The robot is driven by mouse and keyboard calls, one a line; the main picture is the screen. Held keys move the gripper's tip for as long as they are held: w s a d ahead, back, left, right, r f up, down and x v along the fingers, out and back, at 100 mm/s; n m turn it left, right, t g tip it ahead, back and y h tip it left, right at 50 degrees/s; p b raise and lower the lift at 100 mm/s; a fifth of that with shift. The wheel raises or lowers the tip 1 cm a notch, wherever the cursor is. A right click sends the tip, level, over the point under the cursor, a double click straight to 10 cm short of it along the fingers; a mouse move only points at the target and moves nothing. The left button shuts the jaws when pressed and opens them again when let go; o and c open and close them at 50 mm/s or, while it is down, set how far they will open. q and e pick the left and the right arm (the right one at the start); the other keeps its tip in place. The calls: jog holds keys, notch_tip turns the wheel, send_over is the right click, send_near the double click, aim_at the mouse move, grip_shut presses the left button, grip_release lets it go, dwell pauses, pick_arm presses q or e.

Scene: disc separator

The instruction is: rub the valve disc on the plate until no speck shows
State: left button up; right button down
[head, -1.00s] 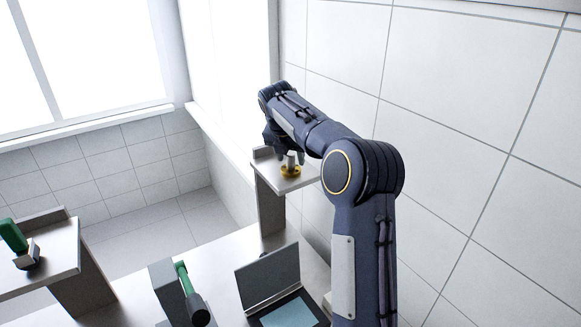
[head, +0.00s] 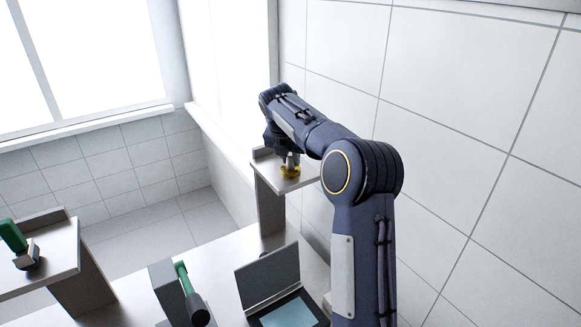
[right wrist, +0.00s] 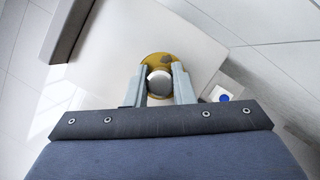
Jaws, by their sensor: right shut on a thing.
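The valve disc (head: 290,176) is a yellow round piece with a pale grey knob, resting on the small raised shelf (head: 303,181) by the wall. In the right wrist view, the disc (right wrist: 158,57) lies under my fingers, with its grey knob (right wrist: 159,83) between them. Some darker patches show on its yellow face; I cannot tell what they are. My right gripper (head: 289,162) points down and is shut on the disc's knob. A teal plate (head: 290,313) lies in an open dark-framed case at the front, partly cut off. My left gripper is out of view.
A grey upright lid or panel (head: 268,277) stands behind the teal plate. Left of it, a green-handled tool (head: 190,290) leans at a grey block (head: 165,290). Another green-handled tool (head: 15,237) is on the left raised shelf (head: 60,247). The tiled wall is close on the right.

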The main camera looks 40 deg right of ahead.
aim_at(290, 154)
jog(key=shift+r, duration=0.1)
jog(key=shift+r, duration=2.95)
jog(key=shift+f, duration=0.1)
